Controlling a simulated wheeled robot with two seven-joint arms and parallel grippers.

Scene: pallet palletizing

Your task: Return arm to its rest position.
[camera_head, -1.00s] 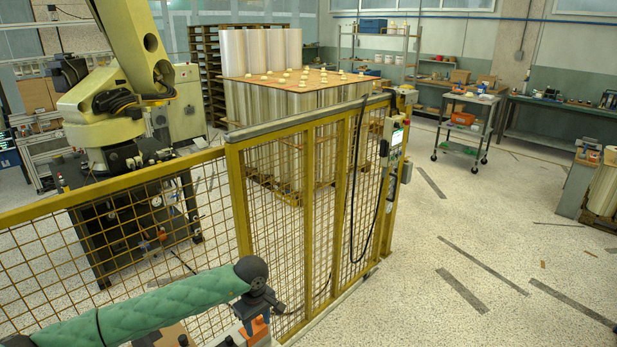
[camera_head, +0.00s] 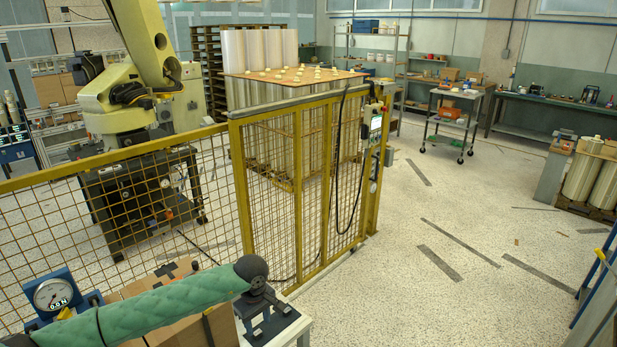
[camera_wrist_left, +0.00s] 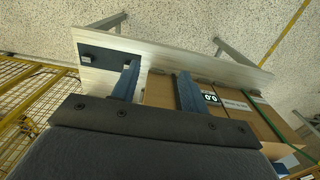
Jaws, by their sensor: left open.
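My left arm, in a green padded sleeve, comes in from the lower left of the head view and ends in a dark wrist. My left gripper (camera_head: 268,312) is below that wrist, over a white table corner (camera_head: 303,326). In the left wrist view the two blue fingers of the gripper (camera_wrist_left: 156,82) are apart, with nothing held between them. Below them lie the white tabletop (camera_wrist_left: 170,57), a dark plate (camera_wrist_left: 100,58) with small blocks, and brown cardboard boxes (camera_wrist_left: 158,92). My right gripper is in neither view.
A yellow mesh fence (camera_head: 240,190) stands just beyond the table. Behind it are a yellow industrial robot (camera_head: 135,90) and a tall pallet load (camera_head: 290,75). A gauge (camera_head: 52,294) stands at lower left. The speckled floor (camera_head: 450,220) at right is largely clear.

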